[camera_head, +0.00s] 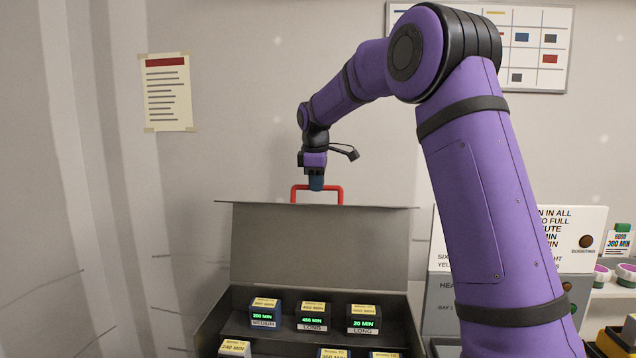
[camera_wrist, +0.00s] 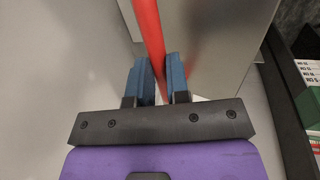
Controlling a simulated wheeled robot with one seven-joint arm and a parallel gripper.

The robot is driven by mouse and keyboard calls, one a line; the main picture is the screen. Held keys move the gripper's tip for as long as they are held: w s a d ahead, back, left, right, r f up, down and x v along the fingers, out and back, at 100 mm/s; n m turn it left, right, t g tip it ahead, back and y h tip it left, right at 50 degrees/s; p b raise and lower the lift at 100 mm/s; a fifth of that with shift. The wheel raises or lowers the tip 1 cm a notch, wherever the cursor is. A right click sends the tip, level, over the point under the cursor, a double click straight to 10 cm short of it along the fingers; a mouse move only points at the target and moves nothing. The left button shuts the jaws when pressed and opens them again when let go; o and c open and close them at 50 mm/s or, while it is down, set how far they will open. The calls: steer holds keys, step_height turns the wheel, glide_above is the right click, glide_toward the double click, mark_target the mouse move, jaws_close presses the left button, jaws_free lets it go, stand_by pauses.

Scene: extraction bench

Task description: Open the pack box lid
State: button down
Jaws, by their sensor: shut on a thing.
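The pack box (camera_head: 218,322) is a dark grey case at the lower middle of the head view. Its lid (camera_head: 290,245) stands raised, close to upright, at the back of the box. A red handle (camera_head: 341,193) sticks up from the lid's top edge. My gripper (camera_head: 316,185) is at that handle, its blue fingers around the bar. In the wrist view my gripper (camera_wrist: 160,80) has a blue finger on each side of the red handle bar (camera_wrist: 148,25). The lid's grey panel (camera_wrist: 220,45) shows beside it.
A printed sign (camera_head: 575,235) and a shelf with small items stand at right. A sheet (camera_head: 166,92) hangs on the wall at left.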

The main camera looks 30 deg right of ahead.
steer(key=shift+s+a, duration=0.45)
steer(key=shift+s, duration=0.2)
steer(key=c, duration=1.1)
jaws_free()
steer(key=shift+r, duration=0.15)
steer(key=v, duration=1)
steer(key=shift+r, duration=0.3)
steer(key=shift+s, duration=0.1)
